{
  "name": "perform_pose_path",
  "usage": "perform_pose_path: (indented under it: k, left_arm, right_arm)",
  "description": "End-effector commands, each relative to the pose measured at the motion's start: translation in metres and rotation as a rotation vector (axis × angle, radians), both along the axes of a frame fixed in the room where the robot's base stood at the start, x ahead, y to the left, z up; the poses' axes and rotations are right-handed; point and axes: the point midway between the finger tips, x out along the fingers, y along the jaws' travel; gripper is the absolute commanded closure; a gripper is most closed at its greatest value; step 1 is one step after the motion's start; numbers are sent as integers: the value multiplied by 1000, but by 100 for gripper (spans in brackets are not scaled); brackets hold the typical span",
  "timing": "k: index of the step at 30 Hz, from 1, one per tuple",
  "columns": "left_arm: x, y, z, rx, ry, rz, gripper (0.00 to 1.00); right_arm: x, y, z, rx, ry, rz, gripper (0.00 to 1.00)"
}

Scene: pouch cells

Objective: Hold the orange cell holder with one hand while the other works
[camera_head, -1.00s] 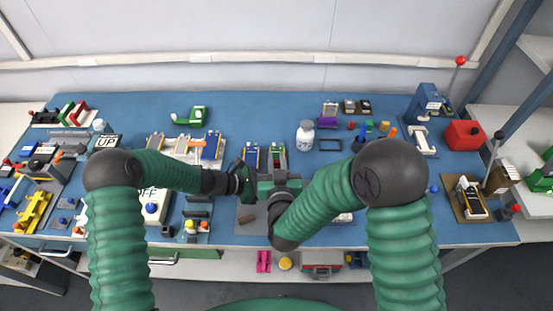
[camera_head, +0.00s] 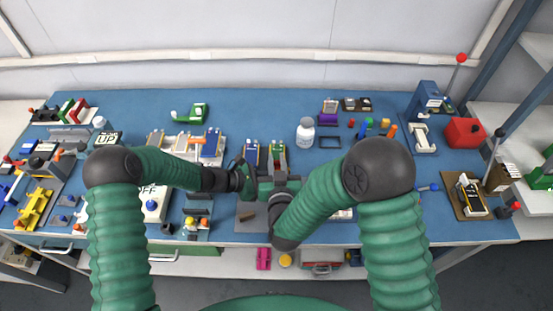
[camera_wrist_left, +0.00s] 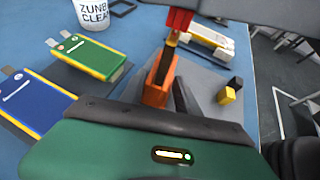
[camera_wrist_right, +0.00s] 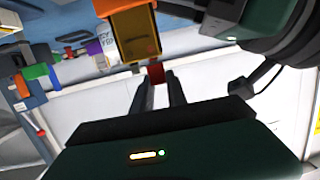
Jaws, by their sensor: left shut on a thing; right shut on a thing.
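The orange cell holder (camera_wrist_left: 157,88) stands upright between my left fingers in the left wrist view. My left gripper (camera_head: 246,180) is shut on it. A narrow brown and dark piece rises from its top toward a red part (camera_wrist_left: 180,20). In the right wrist view my right gripper (camera_wrist_right: 158,80) is shut on this red part (camera_wrist_right: 156,72), with the orange holder (camera_wrist_right: 135,35) beyond it. In the head view both grippers meet at front centre and hide the holder. A green cell (camera_wrist_left: 80,57) and a blue cell (camera_wrist_left: 32,105) lie beside it in the left wrist view.
A white bottle (camera_head: 306,134) stands behind my right arm. A grey mat (camera_head: 250,222) lies under the grippers, with small yellow and black blocks (camera_wrist_left: 230,92) on it. A white fixture (camera_head: 164,142) with cells stands left. Blue tabletop (camera_head: 250,110) is clear behind.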

Motion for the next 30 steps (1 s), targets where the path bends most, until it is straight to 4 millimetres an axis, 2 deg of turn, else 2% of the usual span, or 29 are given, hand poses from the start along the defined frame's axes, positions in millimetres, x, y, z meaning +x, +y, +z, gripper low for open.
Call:
perform_pose_path:
  k: [13,14,19,27,30]
  left_arm:
    - [0,0,-1,2,1,0,85]
    - [0,0,-1,2,1,0,85]
    - [0,0,-1,2,1,0,85]
    - [0,0,-1,2,1,0,85]
    - [0,0,-1,2,1,0,85]
  right_arm:
    - [0,0,-10,-1,1,0,100]
    - [0,0,-9,-1,0,0,79]
    - [0,0,-9,-1,0,0,57]
    - [0,0,-9,-1,0,0,57]
    - [-6,0,-8,-1,1,1,57]
